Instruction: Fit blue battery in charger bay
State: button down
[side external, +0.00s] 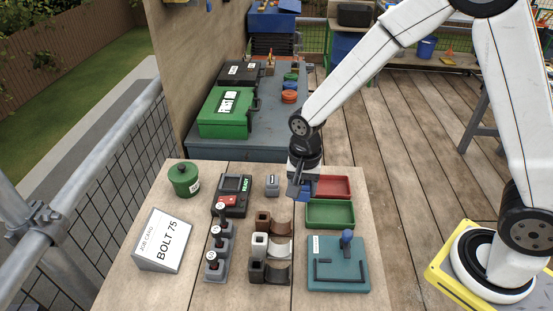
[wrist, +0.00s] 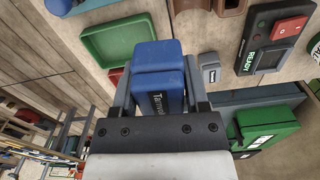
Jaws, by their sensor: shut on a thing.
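A blue battery (wrist: 158,68) with a dark label is held between the fingers of my gripper (wrist: 160,100) in the wrist view. In the side external view the battery (side external: 299,190) hangs under my gripper (side external: 304,180), above the table by the left edge of the trays. My gripper is shut on it. A dark device (side external: 231,195) with a screen, a red part and a READY label lies to the left; it also shows at the upper right of the wrist view (wrist: 258,57). It may be the charger; I cannot make out its bay.
A small grey labelled block (side external: 272,185) stands between the device and my gripper. A red tray (side external: 342,194) and a green tray (side external: 330,222) are close by on the right. Several cup-shaped holders, grey posts (side external: 216,262) and a teal board (side external: 355,282) fill the front.

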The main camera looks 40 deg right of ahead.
jog(key=w+a, duration=0.2)
jog(key=w, duration=0.9)
jog(key=w+a+n, duration=0.1)
jog(key=w+a, duration=0.2)
jog(key=w, duration=0.8)
jog(key=shift+w+a+f, duration=0.2)
jog(key=shift+w+f, duration=0.2)
jog(key=shift+f, duration=0.05)
jog(key=shift+f, duration=0.25)
jog(key=shift+f, duration=3.6)
